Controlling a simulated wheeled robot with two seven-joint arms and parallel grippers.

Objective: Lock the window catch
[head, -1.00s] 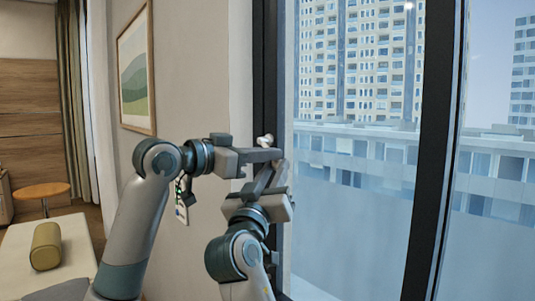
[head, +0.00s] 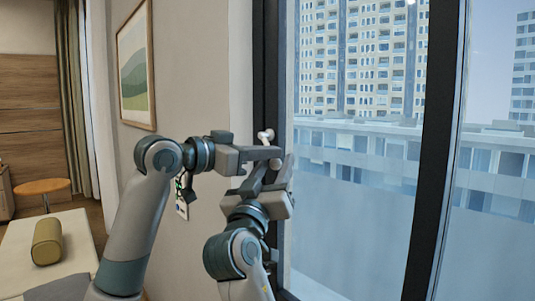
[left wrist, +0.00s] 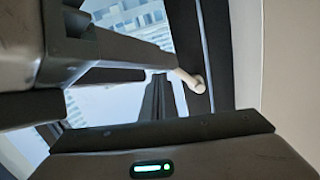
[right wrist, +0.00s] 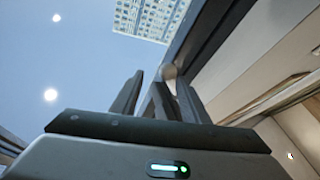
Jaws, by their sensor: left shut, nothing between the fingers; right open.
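The window catch (head: 266,135) is a small pale handle on the dark window frame. Part of it is hidden behind my grippers. My left gripper (head: 277,153) is shut and empty, pointing right across the catch just below its top knob. My right gripper (head: 272,166) is open and points up from below, with a pale part of the catch showing near its fingertips. In the left wrist view the catch (left wrist: 193,80) is a pale bar with a round end, beyond the fingers.
The dark window frame (head: 437,150) and glass fill the right side. A beige wall with a framed picture (head: 136,70) is at the left. A bed or bench with an olive bolster (head: 47,241) and a round wooden table (head: 42,187) stand farther left.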

